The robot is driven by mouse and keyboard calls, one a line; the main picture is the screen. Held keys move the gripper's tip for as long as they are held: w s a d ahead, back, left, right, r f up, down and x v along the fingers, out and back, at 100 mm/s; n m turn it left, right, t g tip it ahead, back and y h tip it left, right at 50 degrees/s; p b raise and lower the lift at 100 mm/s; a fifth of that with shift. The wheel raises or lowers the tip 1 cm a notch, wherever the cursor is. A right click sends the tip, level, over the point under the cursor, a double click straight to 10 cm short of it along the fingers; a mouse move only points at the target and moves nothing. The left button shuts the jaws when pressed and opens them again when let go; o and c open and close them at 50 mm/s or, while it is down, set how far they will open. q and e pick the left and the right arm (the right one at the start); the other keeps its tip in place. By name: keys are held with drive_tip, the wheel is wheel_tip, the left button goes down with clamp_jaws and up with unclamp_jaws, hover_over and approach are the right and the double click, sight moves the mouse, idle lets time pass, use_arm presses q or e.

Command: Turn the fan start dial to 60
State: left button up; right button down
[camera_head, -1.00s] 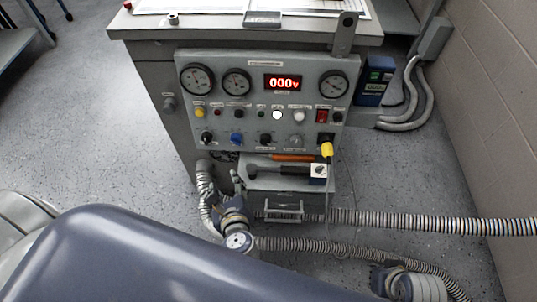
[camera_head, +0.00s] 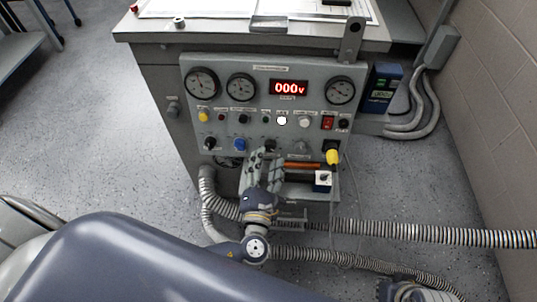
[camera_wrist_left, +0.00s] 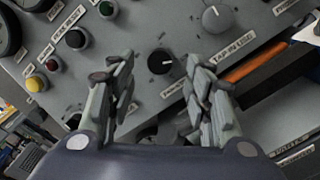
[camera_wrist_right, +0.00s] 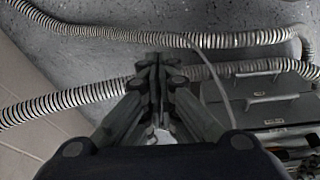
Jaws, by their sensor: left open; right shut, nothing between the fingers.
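The grey control panel (camera_head: 262,125) has a lower row of dials. A black dial with a white pointer mark (camera_wrist_left: 160,62) sits in that row, and it shows in the head view (camera_head: 270,145) just above my left gripper (camera_head: 262,162). In the left wrist view my left gripper (camera_wrist_left: 162,80) is open, with a finger on each side of this dial and the tips apart from it. Its label is not legible, so I cannot tell whether it is the fan start dial. My right gripper (camera_wrist_right: 158,65) is shut and empty, away from the panel.
A blue dial (camera_head: 240,144) is left of the black one and a grey knob (camera_wrist_left: 216,18) is right of it. A yellow plug (camera_head: 333,157) hangs at the panel's right. An orange-handled tool (camera_wrist_left: 252,64) lies below. Ribbed hoses (camera_wrist_right: 95,97) cross the floor.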

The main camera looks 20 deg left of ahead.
sight(270, 149)
use_arm(q)
drive_tip(key=shift+x, duration=1.6)
use_arm(e)
drive_tip(key=shift+v, duration=0.95)
use_arm(q)
drive_tip(key=shift+c, duration=0.2)
drive_tip(key=c, duration=1)
drive_tip(key=shift+c, duration=0.2)
